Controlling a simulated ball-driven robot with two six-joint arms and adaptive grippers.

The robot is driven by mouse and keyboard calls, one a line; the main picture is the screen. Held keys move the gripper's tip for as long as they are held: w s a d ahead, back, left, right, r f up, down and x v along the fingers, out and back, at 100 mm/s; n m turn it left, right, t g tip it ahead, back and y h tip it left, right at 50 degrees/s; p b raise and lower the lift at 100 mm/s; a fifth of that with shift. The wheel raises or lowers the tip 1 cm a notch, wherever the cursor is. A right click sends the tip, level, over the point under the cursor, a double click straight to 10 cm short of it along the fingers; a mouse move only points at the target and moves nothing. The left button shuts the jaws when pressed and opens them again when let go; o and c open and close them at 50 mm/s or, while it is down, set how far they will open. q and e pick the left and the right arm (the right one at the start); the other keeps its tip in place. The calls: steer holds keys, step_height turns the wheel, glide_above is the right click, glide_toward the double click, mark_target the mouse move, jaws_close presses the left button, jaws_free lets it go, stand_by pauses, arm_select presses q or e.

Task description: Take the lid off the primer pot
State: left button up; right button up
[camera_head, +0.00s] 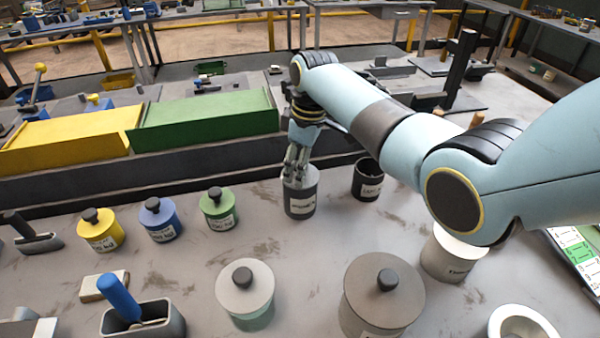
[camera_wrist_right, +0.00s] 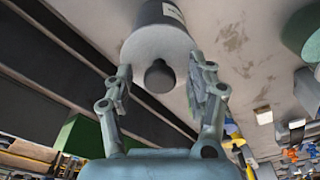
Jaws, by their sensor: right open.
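A dark grey pot (camera_head: 301,208) with a pale grey lid stands near the back of the bench. Its white label is too small to read surely, but it appears to be the primer pot. My right gripper (camera_head: 297,172) is over this pot, pointing down, and partly hides the lid. In the right wrist view, the pot (camera_wrist_right: 158,14) has its lid (camera_wrist_right: 150,40) on, with a dark round knob (camera_wrist_right: 159,77). The open fingers of my right gripper (camera_wrist_right: 160,70) stand on either side of the knob, apart from it. My left gripper is not in view.
A black pot (camera_head: 368,180) stands close right; a white pot (camera_head: 448,258) is partly behind my arm. Yellow (camera_head: 102,236), blue (camera_head: 163,226) and green (camera_head: 219,213) knobbed pots stand left. Large pots (camera_head: 245,300) (camera_head: 383,305) stand in front. A dark ledge (camera_head: 225,159) runs behind.

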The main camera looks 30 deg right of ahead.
steer(key=shift+c, duration=0.4)
jaws_close()
steer(key=shift+r, duration=0.15)
